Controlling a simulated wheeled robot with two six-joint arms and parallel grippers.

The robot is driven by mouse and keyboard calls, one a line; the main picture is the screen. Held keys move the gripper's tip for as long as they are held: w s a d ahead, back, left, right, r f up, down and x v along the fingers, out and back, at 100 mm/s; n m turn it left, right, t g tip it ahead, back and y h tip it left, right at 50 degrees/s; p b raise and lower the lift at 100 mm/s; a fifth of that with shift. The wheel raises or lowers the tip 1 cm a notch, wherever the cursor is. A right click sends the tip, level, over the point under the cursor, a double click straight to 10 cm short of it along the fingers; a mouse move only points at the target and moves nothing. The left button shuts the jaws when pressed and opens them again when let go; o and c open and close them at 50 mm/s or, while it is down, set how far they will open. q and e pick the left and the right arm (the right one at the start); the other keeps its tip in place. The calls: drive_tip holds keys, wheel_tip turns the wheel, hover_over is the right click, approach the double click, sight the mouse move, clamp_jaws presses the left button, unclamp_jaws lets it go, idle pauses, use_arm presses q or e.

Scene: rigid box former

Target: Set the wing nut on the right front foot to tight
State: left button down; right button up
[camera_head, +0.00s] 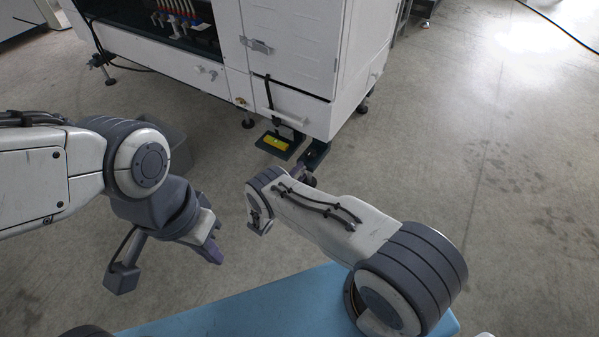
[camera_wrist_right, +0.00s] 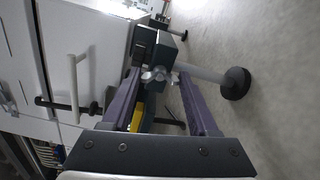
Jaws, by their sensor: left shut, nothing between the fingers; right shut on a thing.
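The silver wing nut (camera_wrist_right: 158,74) shows in the right wrist view, beside a dark bracket block (camera_wrist_right: 164,50) at the machine's lower corner. A grey rod runs from there to the round black foot pad (camera_wrist_right: 236,83). My right gripper (camera_wrist_right: 162,76) has its purple fingers on either side of the wing nut and is shut on it. In the head view my right arm hides the wing nut and most of this gripper. My left gripper (camera_head: 212,249) is shut and empty, well away from the machine, over open floor.
The white machine (camera_head: 290,50) stands at the back, with a door handle and a dark strap on its front. A yellow object (camera_head: 276,143) sits on a dark plate at its base. A grey box (camera_head: 168,135) stands behind my left arm. The floor to the right is clear.

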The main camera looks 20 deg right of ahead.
drive_tip(key=shift+w+a+m, duration=0.15)
drive_tip(key=shift+a+m, duration=0.05)
drive_tip(key=shift+m, duration=0.8)
drive_tip(key=o, duration=1.4)
drive_tip(key=shift+d, duration=0.1)
drive_tip(key=shift+p, duration=0.3)
drive_tip(key=p+v, duration=0.2)
drive_tip(key=v, duration=0.8)
drive_tip(key=shift+p, duration=0.3)
